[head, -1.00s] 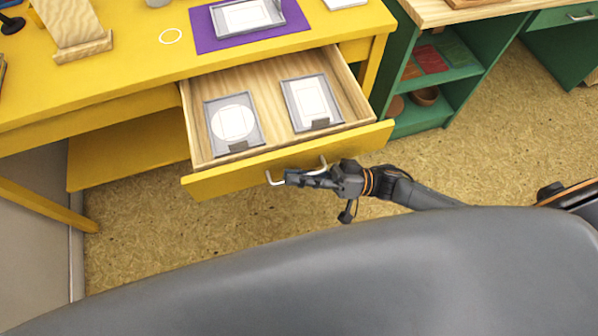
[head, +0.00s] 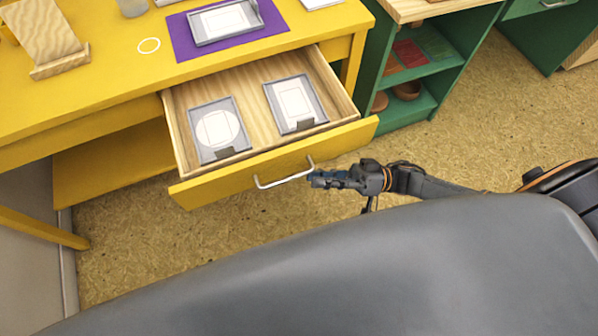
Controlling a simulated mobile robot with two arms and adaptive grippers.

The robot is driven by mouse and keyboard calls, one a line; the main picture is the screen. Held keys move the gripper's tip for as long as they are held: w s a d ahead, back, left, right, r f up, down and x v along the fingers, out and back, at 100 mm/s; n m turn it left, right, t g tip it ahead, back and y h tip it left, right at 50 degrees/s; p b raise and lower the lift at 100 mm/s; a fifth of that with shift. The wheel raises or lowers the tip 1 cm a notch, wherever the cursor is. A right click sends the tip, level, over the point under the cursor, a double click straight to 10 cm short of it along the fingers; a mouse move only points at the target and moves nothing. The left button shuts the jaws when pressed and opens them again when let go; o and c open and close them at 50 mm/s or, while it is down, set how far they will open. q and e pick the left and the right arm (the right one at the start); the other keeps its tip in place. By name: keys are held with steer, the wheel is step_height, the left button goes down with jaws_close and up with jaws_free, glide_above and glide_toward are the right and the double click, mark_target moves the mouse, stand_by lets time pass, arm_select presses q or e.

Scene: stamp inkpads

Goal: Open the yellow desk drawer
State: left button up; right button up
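The yellow desk drawer (head: 225,178) is pulled well out from the yellow desk (head: 110,105). Its light wood inside shows two grey framed inkpads, a left one (head: 202,104) with a white circle and a right one (head: 275,92) with a white rectangle. The silver handle (head: 283,181) is on the drawer front. My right gripper (head: 315,179) is just to the right of the handle, seemingly clear of it. Its fingers overlap in this view, so I cannot tell how far apart they are. My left gripper is not in view.
On the desk lie a purple mat (head: 187,48) with a grey framed pad (head: 222,22) and a wooden stand (head: 47,38). A green shelf unit (head: 418,112) stands to the right of the desk. The floor (head: 480,110) farther right is clear.

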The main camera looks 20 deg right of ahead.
steer(key=v, duration=0.4)
stand_by(0.5)
